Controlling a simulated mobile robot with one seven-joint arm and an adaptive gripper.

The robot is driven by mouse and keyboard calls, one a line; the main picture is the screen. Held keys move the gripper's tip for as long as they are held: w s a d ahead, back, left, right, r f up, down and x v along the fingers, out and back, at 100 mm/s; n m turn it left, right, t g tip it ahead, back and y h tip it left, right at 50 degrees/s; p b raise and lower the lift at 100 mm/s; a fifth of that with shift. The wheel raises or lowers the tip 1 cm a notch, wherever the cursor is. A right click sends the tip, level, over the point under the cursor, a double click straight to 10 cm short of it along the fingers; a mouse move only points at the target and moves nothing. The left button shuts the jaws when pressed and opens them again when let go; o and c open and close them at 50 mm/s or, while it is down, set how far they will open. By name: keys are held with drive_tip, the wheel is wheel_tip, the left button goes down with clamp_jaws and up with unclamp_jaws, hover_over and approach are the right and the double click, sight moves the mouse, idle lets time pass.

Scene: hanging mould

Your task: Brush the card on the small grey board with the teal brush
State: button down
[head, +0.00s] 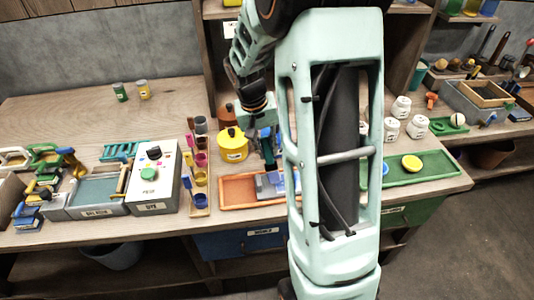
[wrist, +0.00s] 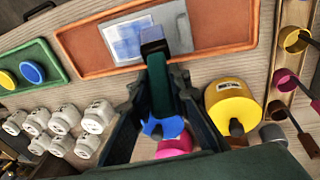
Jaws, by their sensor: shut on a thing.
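My gripper (wrist: 160,92) is shut on the teal brush (wrist: 160,85), whose pale blue-grey end points at the tray. In the head view the brush (head: 268,150) is partly hidden by my arm. The small grey board (wrist: 215,22) lies in an orange tray (wrist: 85,52). The card (wrist: 128,40), pale blue and white, lies on it at the left in the wrist view. The brush end overlaps the card's right edge there; I cannot tell whether it touches. In the head view my arm hides the right part of the tray (head: 232,203).
A yellow pot (wrist: 232,105) stands close beside my gripper, with blue (wrist: 170,127) and pink (wrist: 175,147) things near it. White jars (wrist: 62,120) and a green tray (wrist: 50,68) lie on the other side. A rack of coloured cups (head: 200,178) stands left of the tray.

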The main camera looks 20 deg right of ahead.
drive_tip(key=shift+s+r, duration=0.2)
drive_tip(key=shift+r, duration=0.4)
drive_tip(key=shift+d+p+v, duration=0.2)
drive_tip(key=shift+p+v, duration=0.7)
drive_tip(key=shift+v, duration=0.2)
drive_tip(key=shift+d+p+v, duration=0.25)
drive_tip(key=shift+p+v, duration=0.65)
drive_tip(key=shift+v, duration=0.15)
drive_tip(key=shift+w+r, duration=0.1)
